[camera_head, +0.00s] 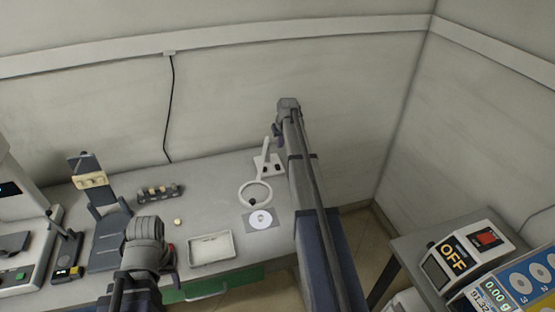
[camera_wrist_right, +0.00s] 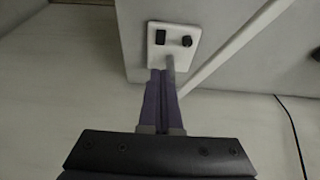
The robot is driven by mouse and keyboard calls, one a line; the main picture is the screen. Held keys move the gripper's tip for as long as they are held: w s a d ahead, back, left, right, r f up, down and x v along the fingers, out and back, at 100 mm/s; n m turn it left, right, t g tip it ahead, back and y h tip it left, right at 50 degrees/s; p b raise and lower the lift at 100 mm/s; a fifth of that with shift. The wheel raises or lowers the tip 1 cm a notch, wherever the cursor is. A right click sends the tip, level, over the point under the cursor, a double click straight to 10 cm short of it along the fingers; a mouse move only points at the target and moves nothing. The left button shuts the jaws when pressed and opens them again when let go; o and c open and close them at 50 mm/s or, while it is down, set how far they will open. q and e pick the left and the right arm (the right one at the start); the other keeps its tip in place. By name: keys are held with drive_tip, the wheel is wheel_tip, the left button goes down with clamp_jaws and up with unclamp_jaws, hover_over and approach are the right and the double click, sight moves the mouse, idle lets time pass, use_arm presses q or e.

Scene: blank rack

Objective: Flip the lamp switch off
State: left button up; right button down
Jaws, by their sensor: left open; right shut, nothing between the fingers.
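The white ring lamp (camera_head: 242,197) stands at the back right of the grey bench, its arm rising from a white base plate (camera_head: 259,161). In the right wrist view the base (camera_wrist_right: 171,64) carries a black rectangular switch (camera_wrist_right: 160,37) and a round black knob (camera_wrist_right: 187,41). Which way the switch is tipped is too small to tell. My right gripper (camera_head: 277,138) is shut and empty above the base; its fingertips (camera_wrist_right: 162,73) appear just below the switch in that view, apparently not touching it. My left gripper (camera_head: 166,258) is open and empty over the bench front; its fingertips are mostly hidden.
A white tray (camera_head: 211,260) and a disc on a grey card (camera_head: 261,227) lie near the front edge. A rack of small jars (camera_head: 160,192) and a dark stand (camera_head: 105,218) are left. A side table (camera_head: 408,250) with an OFF-labelled device (camera_head: 452,258) stands right.

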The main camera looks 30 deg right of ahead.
sight(277, 166)
drive_tip(key=shift+f, duration=0.1)
drive_tip(key=b+x, duration=0.6)
drive_tip(key=x, duration=0.1)
drive_tip(key=b+x, duration=0.6)
drive_tip(key=b, duration=0.1)
drive_tip(key=shift+s+f, duration=0.1)
drive_tip(key=shift+f, duration=0.4)
drive_tip(key=shift+w+f, duration=0.1)
drive_tip(key=shift+w, duration=0.25)
drive_tip(key=shift+g, duration=0.6)
drive_tip(key=shift+s+a, duration=0.1)
drive_tip(key=shift+s, duration=0.25)
drive_tip(key=shift+f, duration=0.1)
